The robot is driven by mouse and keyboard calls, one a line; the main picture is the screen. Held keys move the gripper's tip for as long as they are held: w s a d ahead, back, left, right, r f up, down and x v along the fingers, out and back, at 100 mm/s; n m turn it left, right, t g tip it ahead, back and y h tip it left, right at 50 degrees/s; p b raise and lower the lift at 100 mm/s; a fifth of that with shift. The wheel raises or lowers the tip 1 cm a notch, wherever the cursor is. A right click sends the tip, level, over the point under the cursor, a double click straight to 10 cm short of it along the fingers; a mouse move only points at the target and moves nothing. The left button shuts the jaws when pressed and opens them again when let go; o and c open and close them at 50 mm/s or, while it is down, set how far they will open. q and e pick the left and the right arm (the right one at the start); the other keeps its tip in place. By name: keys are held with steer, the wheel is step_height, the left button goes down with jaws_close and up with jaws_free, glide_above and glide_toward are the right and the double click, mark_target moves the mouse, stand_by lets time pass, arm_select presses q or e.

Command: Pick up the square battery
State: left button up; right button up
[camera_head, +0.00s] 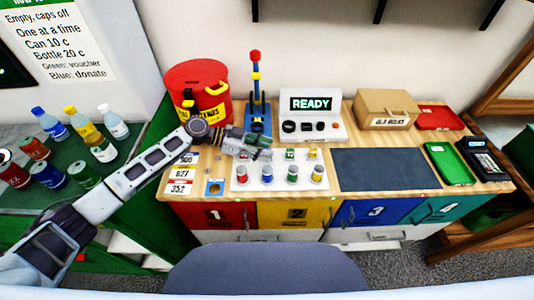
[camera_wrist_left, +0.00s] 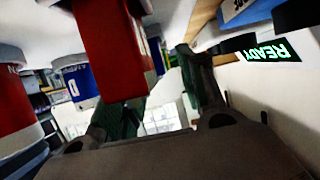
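A red boxy block (camera_wrist_left: 110,50), which looks like the square battery, shows close up in the left wrist view. It hangs down from the top of that tilted picture, in front of the finger area. In the head view I cannot pick it out for sure; my left gripper (camera_head: 258,147) covers part of the back row on the white battery tray (camera_head: 238,186). The gripper is above the tray's back left part. In the wrist view its two dark fingers (camera_wrist_left: 160,88) stand apart with nothing clearly held between them. My right gripper is not in view.
Round batteries (camera_head: 292,173) stand around on the tray. Behind are a red bin (camera_head: 197,85), a blue stand with a red-topped lever (camera_head: 256,90) and a READY panel (camera_head: 310,103). A dark mat (camera_head: 388,168) to the right is bare.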

arm_select(q)
jaws_close()
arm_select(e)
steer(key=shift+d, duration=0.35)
arm_select(q)
steer(key=shift+r, duration=0.1)
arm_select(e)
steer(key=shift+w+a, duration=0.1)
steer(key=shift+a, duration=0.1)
